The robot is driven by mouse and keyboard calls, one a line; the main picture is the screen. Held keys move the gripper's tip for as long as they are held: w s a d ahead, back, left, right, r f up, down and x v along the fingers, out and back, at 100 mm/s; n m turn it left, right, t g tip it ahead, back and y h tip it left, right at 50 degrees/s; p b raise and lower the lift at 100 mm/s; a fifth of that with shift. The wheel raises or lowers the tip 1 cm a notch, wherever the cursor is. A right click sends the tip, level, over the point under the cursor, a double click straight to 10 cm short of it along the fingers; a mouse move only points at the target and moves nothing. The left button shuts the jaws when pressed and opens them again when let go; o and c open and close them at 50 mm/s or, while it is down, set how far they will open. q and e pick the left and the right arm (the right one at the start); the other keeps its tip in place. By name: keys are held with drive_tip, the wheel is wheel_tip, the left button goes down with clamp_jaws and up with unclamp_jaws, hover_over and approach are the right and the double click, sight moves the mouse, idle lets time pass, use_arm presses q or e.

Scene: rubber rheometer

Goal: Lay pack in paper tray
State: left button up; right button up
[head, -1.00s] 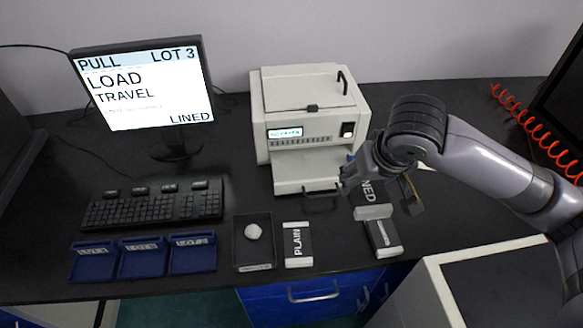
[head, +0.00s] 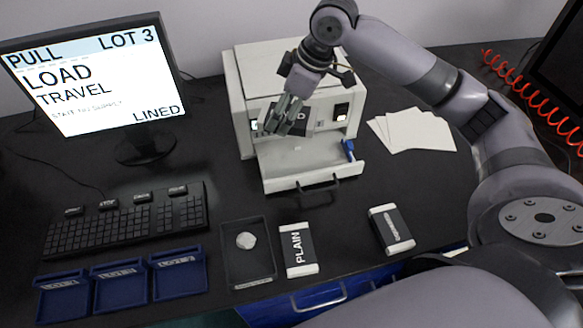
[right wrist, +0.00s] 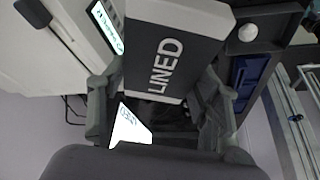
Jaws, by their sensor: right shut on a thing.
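A dark pack marked LINED (right wrist: 172,48) is held by my right gripper (head: 284,118); in the head view its dark face (head: 304,116) is mostly hidden behind the fingers. The fingers are shut on it. They hang over the back of the pale pull-out tray (head: 318,176) at the front of the machine. The tray is pulled out, with a dark handle and a blue piece (head: 349,149) at its right side. I cannot tell whether the pack touches the tray. My left gripper is out of view.
The pale machine (head: 245,62) stands behind the tray. White sheets (head: 415,130) lie to its right. A PLAIN pack (head: 298,250), another dark-and-white pack (head: 391,230) and a dark tray (head: 236,272) with a white lump (head: 246,240) lie in front. Blue lot trays (head: 120,285) sit left.

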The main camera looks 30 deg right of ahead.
drive_tip(key=w+n, duration=0.1)
drive_tip(key=w+d+n+g+b, duration=0.1)
drive_tip(key=shift+d+f+n, duration=0.2)
drive_tip(key=shift+n, duration=0.1)
drive_tip(key=d+n, duration=0.1)
drive_tip(key=n, duration=0.1)
hover_over(284, 165)
drive_tip(key=d, duration=0.1)
drive_tip(key=shift+n+g+y, duration=0.3)
drive_tip(key=shift+g, duration=0.1)
wheel_tip(284, 165, down, 15)
drive_tip(key=shift+s+d+r+p, duration=0.1)
drive_tip(key=shift+s+r+p, duration=0.1)
drive_tip(key=shift+p, duration=0.1)
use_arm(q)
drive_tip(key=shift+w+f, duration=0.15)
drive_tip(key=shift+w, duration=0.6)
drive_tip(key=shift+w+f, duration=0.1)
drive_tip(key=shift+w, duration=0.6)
use_arm(e)
drive_tip(key=shift+f, duration=2.4)
drive_tip(key=o, duration=1)
drive_tip(key=shift+f, duration=0.1)
drive_tip(key=shift+c, duration=0.2)
